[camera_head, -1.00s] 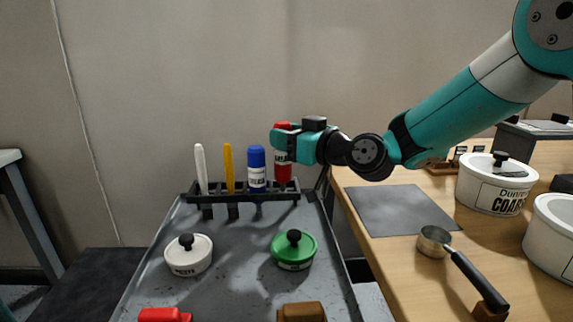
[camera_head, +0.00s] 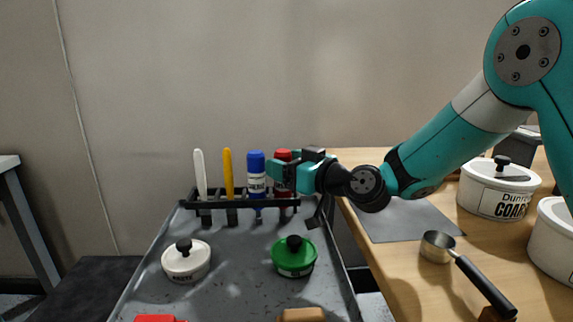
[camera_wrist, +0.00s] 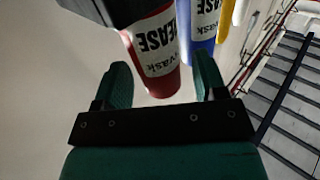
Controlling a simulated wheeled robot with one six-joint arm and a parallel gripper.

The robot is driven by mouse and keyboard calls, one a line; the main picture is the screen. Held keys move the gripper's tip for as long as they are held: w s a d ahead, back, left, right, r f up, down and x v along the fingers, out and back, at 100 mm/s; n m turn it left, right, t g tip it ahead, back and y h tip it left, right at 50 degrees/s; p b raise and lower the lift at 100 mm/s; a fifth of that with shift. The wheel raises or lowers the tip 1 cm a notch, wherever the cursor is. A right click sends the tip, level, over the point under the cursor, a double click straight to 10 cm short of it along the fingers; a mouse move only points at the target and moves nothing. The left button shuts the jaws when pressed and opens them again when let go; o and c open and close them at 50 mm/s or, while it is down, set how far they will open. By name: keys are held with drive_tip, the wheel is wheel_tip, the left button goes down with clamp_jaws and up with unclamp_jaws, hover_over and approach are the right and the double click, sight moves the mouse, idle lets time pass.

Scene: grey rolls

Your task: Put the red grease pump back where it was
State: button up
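The red grease pump (camera_head: 283,156) stands upright at the right end of the black rack (camera_head: 262,203), beside the blue grease pump (camera_head: 256,172). Its top is about level with the blue one's. My gripper (camera_head: 278,174) is at the pump from the right and hides part of its body. In the wrist view, my gripper (camera_wrist: 163,78) has its fingers spread, with the red pump (camera_wrist: 155,50) between them and a gap on each side. The blue pump (camera_wrist: 203,30) shows beyond it.
A white tool (camera_head: 200,172) and a yellow tool (camera_head: 228,170) stand in the rack's left part. A white lidded pot (camera_head: 187,264) and a green lidded pot (camera_head: 294,260) sit on the grey tray before it. A wooden bench with a scoop (camera_head: 437,246) is at right.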

drive_tip(key=b+v, duration=0.1)
drive_tip(key=v, duration=0.6)
drive_tip(key=shift+s+d+b, duration=0.2)
drive_tip(key=shift+d+b, duration=0.05)
drive_tip(key=shift+b, duration=0.05)
drive_tip(key=shift+r, duration=0.15)
